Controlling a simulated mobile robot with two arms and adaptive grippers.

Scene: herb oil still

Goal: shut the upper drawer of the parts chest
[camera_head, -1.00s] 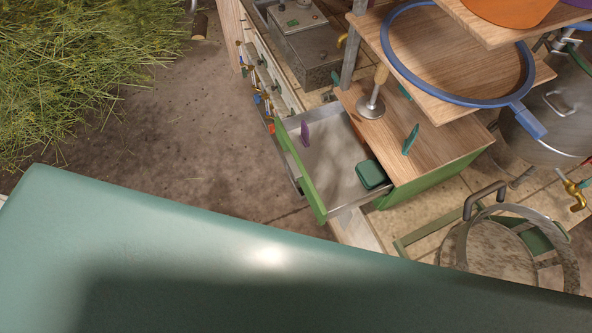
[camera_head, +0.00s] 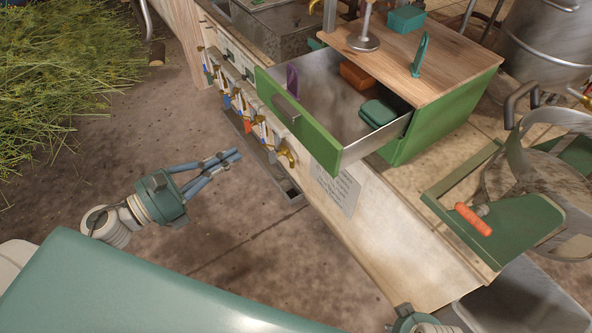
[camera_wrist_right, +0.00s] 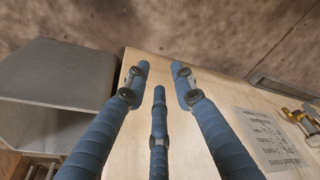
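The parts chest (camera_head: 445,122) is a green box with a wooden top, standing on the bench in the head view. Its upper drawer (camera_head: 308,130) is pulled well out toward the lower left. The drawer has a green front, metal sides and a grey handle (camera_head: 285,107). Inside are a teal box (camera_head: 378,113) and a brown block (camera_head: 357,76); a purple piece (camera_head: 292,80) stands by the front. My left gripper (camera_head: 238,154) is apart from the drawer, to its lower left; its finger gap is unclear. My right gripper (camera_wrist_right: 162,72) has its fingers apart, nothing between them.
Brass taps (camera_head: 286,153) and small valves line the bench front below the drawer. A metal stand (camera_head: 363,40) and teal pieces are on the chest top. A green tray with an orange-handled tool (camera_head: 473,219) lies right. A grey bin (camera_head: 520,300) stands lower right.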

